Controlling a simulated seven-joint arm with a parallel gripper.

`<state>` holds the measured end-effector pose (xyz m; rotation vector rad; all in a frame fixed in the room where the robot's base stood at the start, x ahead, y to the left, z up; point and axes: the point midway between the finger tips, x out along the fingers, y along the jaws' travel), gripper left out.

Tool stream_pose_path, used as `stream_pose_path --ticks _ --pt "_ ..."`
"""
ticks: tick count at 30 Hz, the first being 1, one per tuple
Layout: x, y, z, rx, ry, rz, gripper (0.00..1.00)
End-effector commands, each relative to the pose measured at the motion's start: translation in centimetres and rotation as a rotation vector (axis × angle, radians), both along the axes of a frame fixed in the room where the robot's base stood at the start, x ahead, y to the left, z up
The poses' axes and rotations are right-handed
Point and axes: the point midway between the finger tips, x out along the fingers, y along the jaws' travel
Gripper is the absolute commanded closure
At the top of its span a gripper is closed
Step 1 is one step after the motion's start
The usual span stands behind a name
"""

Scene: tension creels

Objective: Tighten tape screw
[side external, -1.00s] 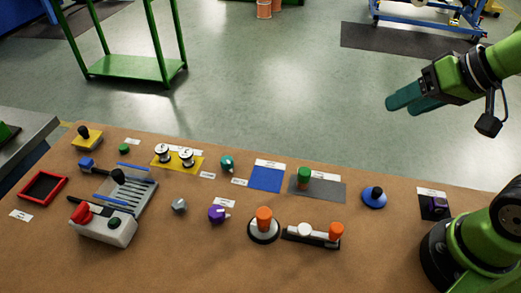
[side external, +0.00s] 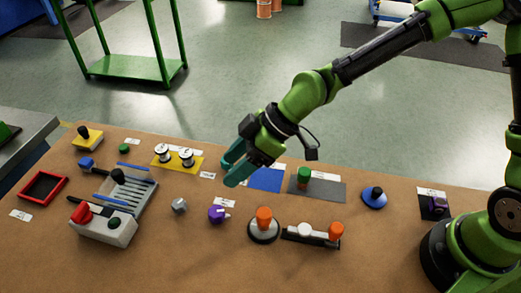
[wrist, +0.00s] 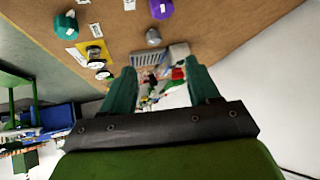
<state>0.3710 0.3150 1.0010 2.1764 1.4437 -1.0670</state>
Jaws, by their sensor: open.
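No label is readable, so I cannot tell which knob is the tape screw. A purple knob (side external: 217,214) with a white pointer and a small grey knob (side external: 180,205) sit on the brown table; both also show in the wrist view, purple (wrist: 161,8) and grey (wrist: 153,37). A teal knob (wrist: 67,25) shows in the wrist view; my gripper hides it in the side view. My gripper (side external: 226,171) has teal fingers, open and empty, above the table near the blue mat, behind the purple knob. The fingers (wrist: 162,80) stand apart in the wrist view.
A blue mat (side external: 266,180), a green-topped post (side external: 304,174) and a blue knob (side external: 374,195) stand to the right. Orange-topped posts (side external: 264,218) stand in front. A yellow plate with spools (side external: 187,158), a slotted tray (side external: 140,190) and a grey box (side external: 105,228) lie left.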

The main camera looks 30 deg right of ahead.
Motion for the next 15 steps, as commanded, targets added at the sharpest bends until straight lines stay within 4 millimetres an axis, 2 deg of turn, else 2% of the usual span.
stream_pose_path --ticks 2,7,11,15 --pt "0.9 0.4 0.9 0.0 -0.092 0.039 0.4" --pt "1.3 0.7 0.7 -0.013 -0.144 0.077 0.4" --pt "1.6 1.6 -0.4 -0.013 -0.141 0.079 0.4" --pt "2.2 3.4 -2.3 -0.013 -0.138 0.079 0.4"
